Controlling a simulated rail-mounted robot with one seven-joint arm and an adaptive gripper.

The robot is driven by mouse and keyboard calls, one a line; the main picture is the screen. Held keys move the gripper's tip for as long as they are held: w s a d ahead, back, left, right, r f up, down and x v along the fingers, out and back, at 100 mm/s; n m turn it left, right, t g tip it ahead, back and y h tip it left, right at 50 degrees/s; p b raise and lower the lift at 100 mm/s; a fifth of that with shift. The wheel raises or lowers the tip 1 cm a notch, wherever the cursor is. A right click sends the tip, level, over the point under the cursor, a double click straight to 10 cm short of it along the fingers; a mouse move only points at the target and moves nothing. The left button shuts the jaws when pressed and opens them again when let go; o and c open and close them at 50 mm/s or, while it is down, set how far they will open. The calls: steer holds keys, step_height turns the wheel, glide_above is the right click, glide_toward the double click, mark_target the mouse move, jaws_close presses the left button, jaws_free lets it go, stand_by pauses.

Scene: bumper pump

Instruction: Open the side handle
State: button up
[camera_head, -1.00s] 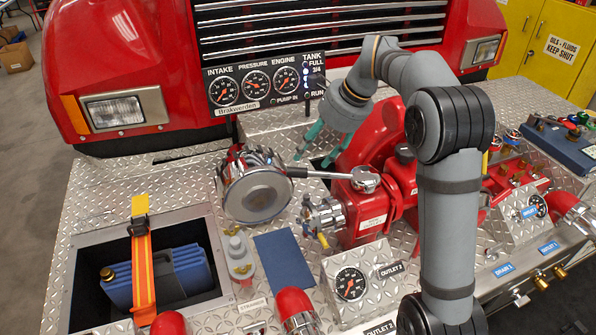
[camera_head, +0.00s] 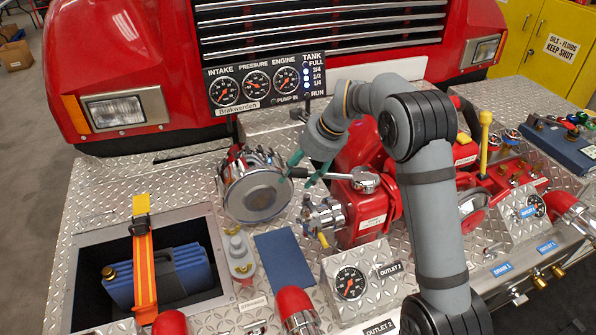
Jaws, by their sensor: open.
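A metal lever (camera_head: 335,175), which looks like the side handle, runs left from a round chrome hub (camera_head: 366,181) on the red pump (camera_head: 375,208). Its dark grip end lies beside the big chrome cap (camera_head: 256,192). My gripper (camera_head: 301,174) has teal fingers that are spread apart. It comes down from the upper right over the grip end of the lever. One fingertip is near the cap's right edge and the other is close to the lever. I cannot tell whether either finger touches the lever.
A gauge panel (camera_head: 267,85) stands behind my gripper. A chrome valve (camera_head: 322,214) with a yellow end sits just below the lever. An upright yellow handle (camera_head: 485,138) is right of my arm. An open bin with a blue canister (camera_head: 185,272) is at left.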

steer(key=shift+c, duration=0.8)
steer(key=c, duration=1.1)
jaws_close()
